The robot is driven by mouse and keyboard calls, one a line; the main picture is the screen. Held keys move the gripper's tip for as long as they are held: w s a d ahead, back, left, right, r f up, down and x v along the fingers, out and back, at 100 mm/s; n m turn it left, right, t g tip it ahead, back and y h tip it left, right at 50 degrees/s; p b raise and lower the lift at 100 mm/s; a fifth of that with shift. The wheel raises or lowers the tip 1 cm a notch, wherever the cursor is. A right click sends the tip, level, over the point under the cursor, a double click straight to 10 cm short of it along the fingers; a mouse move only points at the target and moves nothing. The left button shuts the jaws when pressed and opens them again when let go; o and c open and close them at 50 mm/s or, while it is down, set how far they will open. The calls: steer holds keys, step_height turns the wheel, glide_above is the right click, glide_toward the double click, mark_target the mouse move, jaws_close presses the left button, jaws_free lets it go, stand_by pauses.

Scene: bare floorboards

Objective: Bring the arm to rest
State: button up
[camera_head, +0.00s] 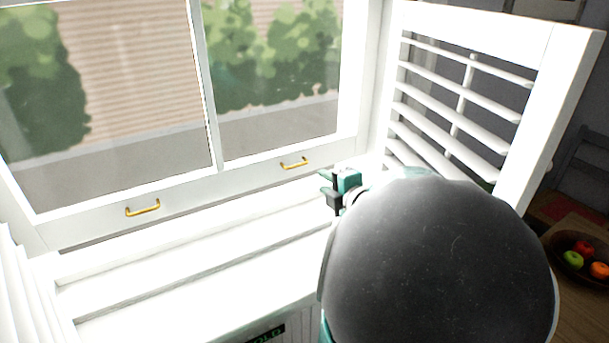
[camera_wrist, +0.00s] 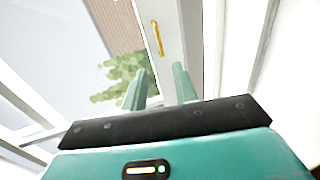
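My gripper (camera_head: 326,181) is teal and black and shows small in the head view, above the white sill near the right end of the window. It also shows in the wrist view (camera_wrist: 159,76), where its two teal fingers stand apart with nothing between them. It is open and empty. My arm (camera_head: 435,265) reaches forward, and its large dark rounded link fills the lower right of the head view, hiding part of the sill and shutter. A brass handle (camera_wrist: 157,38) lies beyond the fingertips in the wrist view, apart from them.
The window (camera_head: 110,195) has brass handles at left (camera_head: 143,208) and right (camera_head: 294,163) on its lower rail. An open louvred shutter (camera_head: 478,35) stands close to the right of my arm. A fruit bowl (camera_head: 566,262) sits on a wooden table (camera_head: 575,320) at far right.

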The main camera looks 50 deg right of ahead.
steer(key=w+a+r+m+g+h, duration=0.1)
steer(key=w+a+r+m+g, duration=0.1)
steer(key=a+m, duration=0.35)
steer(key=w+a+r+m+g+h, duration=0.1)
steer(key=w+a+m+g, duration=0.2)
steer(key=a, duration=0.4)
steer(key=s+a+f+m+g+y, duration=0.1)
steer(key=s+a+m+y, duration=0.1)
steer(key=a, duration=0.6)
steer(key=s+a+f+m+g+y, duration=0.1)
steer(key=s+a+m+y, duration=0.1)
steer(key=s+a, duration=0.3)
steer(key=s+a+f+m+g+y, duration=0.1)
steer(key=s+a, duration=0.3)
steer(key=a, duration=0.7)
steer(key=shift+s+f+m+g+y, duration=0.15)
steer(key=shift+f+m+g+y, duration=0.15)
steer(key=shift+m+g+y, duration=0.45)
steer(key=shift+n, duration=0.3)
